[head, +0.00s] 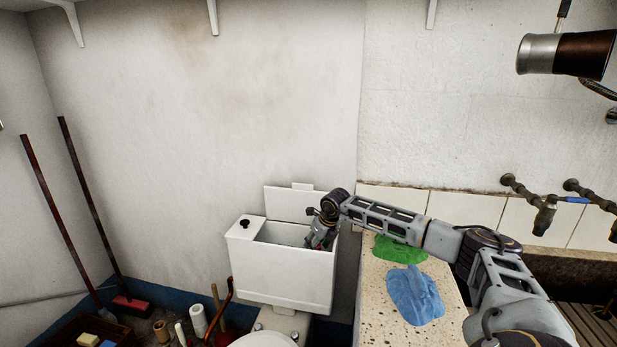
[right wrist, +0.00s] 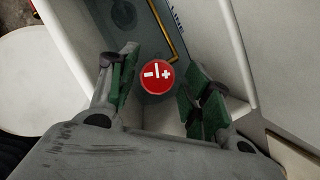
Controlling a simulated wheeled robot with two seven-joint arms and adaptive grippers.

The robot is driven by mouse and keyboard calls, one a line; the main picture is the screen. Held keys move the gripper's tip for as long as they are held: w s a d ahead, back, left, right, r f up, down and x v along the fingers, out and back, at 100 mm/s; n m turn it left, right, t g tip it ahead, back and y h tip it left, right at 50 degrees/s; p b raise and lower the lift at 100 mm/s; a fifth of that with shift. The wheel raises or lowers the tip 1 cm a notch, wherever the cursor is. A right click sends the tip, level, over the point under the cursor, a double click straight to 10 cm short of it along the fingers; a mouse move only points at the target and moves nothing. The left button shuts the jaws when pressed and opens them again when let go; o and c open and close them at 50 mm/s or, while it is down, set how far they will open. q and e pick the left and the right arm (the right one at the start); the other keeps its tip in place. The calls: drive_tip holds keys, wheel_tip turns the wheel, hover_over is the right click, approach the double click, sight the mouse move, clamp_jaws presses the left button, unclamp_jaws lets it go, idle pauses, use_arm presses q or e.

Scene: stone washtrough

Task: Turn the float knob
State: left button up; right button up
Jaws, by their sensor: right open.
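The float knob (right wrist: 156,76) is a round red cap with white minus and plus marks, seen in the right wrist view inside the cistern. My right gripper (right wrist: 160,95) is open, with its green-padded fingers on either side of the knob; whether they touch it I cannot tell. In the head view my right gripper (head: 318,238) reaches down into the right end of the open white cistern (head: 280,277) and hides the knob there. My left gripper is not in view.
The cistern lid (head: 289,202) stands upright behind the tank. A black button (head: 244,224) sits on the tank's left top. Right of it is a stone ledge (head: 374,300) with a green cloth (head: 400,250) and a blue cloth (head: 415,296). Brooms lean at left.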

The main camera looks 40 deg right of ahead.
drive_tip(key=shift+a+f+m, duration=0.15)
drive_tip(key=shift+a+m, duration=0.1)
drive_tip(key=shift+m, duration=0.15)
drive_tip(key=shift+w+a+m+h+b, duration=0.15)
drive_tip(key=shift+m+h, duration=0.25)
drive_tip(key=shift+m, duration=0.55)
drive_tip(key=shift+w+m+h+b, duration=0.15)
drive_tip(key=shift+m+h, duration=0.25)
drive_tip(key=shift+m, duration=0.55)
drive_tip(key=shift+s+r+m+g+h, duration=0.1)
drive_tip(key=shift+m+g+h, duration=0.25)
drive_tip(key=shift+m, duration=0.65)
drive_tip(key=shift+r+m+g+h, duration=0.1)
drive_tip(key=shift+m+g+h, duration=0.2)
drive_tip(key=shift+m, duration=0.7)
drive_tip(key=shift+m+g+h, duration=0.55)
drive_tip(key=shift+m, duration=1.45)
drive_tip(key=shift+r, duration=0.3)
drive_tip(key=w+d+r+p+v, duration=0.1)
drive_tip(key=d+p+v, duration=0.1)
drive_tip(key=p+v, duration=0.7)
drive_tip(key=w+d+r+p+v, duration=0.1)
drive_tip(key=d+p+v, duration=0.2)
drive_tip(key=p+v, duration=0.7)
drive_tip(key=shift+v, duration=5.3)
